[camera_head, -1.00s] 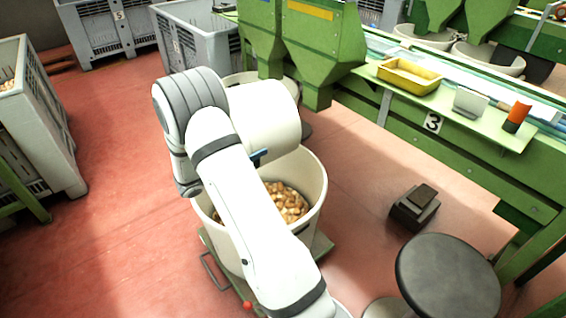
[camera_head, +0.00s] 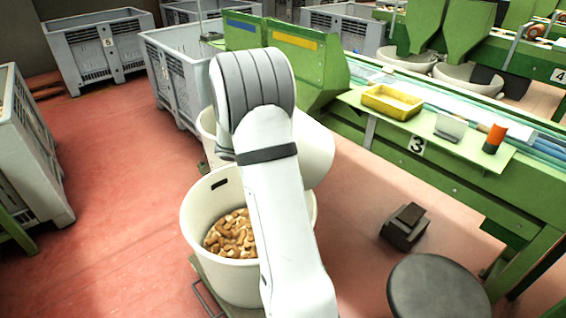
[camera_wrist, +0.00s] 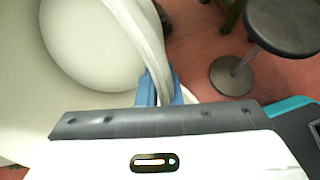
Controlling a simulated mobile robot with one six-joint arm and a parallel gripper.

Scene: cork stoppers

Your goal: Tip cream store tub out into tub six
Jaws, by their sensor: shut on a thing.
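My gripper (camera_wrist: 160,92) has its blue fingers shut on the rim of a cream tub (camera_wrist: 60,112). In the wrist view, the tub's rim passes between the fingers, and the surface beside it is bare cream, with no corks visible. In the head view, this tub (camera_head: 318,152) is tilted and partly behind my arm, which hides my gripper. Another cream tub (camera_head: 197,205) stands upright below and to the left, with a heap of cork stoppers (camera_head: 230,235) inside. No number shows on it, so I cannot tell if it is tub six.
A green bench marked 3 (camera_head: 418,146) runs along the right with a yellow tray (camera_head: 392,102). A dark stool (camera_head: 438,288) and a black pedal box (camera_head: 404,228) stand front right. Red floor is clear at left.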

